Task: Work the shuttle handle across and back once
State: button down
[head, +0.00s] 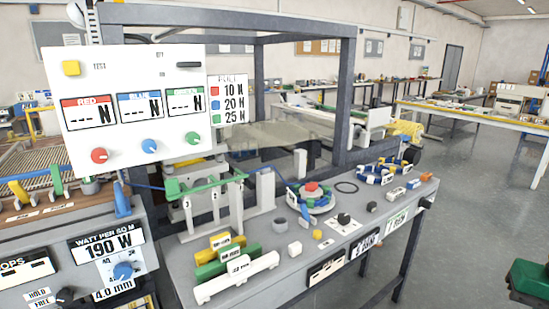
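I cannot tell for sure which part is the shuttle handle. A green bar (207,186) lies across white upright posts numbered on their faces, on the grey bench (262,250) in the middle of the head view. A blue upright lever (122,200) stands at the left, above the panel reading 190 W. My gripper is not in view. I cannot tell whether the green and dark block (529,283) cut off at the lower right edge is part of me.
A white panel (130,105) with red, blue and green readouts stands at upper left. Yellow, green and white labelled blocks (237,277) lie at the bench front. A round fixture (312,197) and small blocks sit to their right. Grey floor (455,200) is open at right.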

aim_at(122, 207)
jog(key=u, duration=1.4)
jog(key=k, duration=0.5)
jog(key=u, duration=0.5)
jog(key=i, duration=1.05)
jog(key=z, duration=0.15)
